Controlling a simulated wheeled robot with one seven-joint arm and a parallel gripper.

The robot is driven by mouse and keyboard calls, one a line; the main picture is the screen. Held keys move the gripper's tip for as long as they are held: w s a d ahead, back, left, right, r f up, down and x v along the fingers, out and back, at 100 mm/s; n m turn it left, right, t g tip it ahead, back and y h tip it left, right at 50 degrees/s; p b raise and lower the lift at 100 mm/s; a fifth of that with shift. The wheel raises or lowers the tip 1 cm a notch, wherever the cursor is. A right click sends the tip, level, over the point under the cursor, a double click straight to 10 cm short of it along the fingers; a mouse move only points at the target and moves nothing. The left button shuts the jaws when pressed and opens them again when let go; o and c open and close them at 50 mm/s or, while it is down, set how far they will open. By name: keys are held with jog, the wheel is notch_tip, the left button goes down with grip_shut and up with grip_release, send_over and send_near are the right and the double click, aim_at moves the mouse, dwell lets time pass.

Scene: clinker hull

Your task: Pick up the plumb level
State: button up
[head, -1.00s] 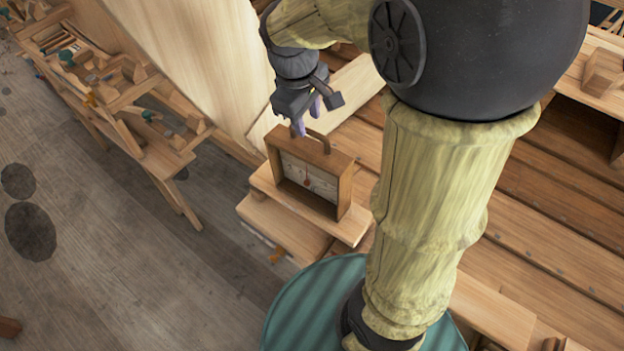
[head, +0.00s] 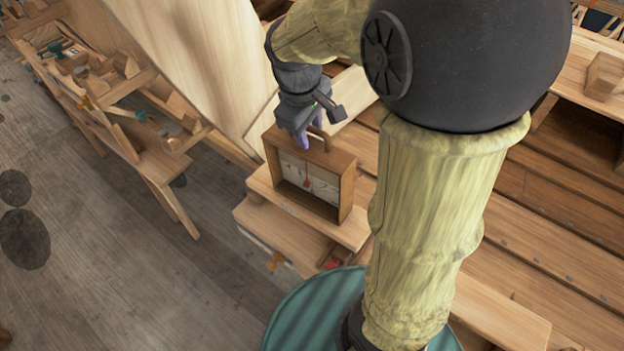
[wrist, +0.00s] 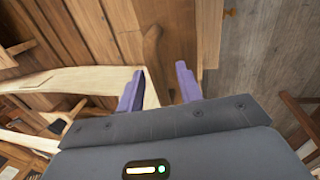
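The plumb level (head: 346,190) is an upright wooden box frame with a pale face, a small red mark and a loop handle (head: 321,137) on top. It stands on a light wooden board. My gripper (head: 303,140) is just above its top, close beside or around the handle; the head view does not settle which. In the wrist view, the two purple fingers of my gripper (wrist: 160,76) are spread apart. A brown wooden bar, seemingly the handle (wrist: 152,52), shows in the gap, nearer the left finger. I see no finger clamped on it.
The supporting board (head: 262,183) sits over a wooden step, with small orange (head: 275,261) and red (head: 332,265) items below. A bench with tools (head: 160,165) stands left. A pale hull panel (head: 200,60) rises behind. Bare floor (head: 110,250) lies left.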

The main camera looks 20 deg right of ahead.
dwell(0.4)
grip_shut()
dwell(1.3)
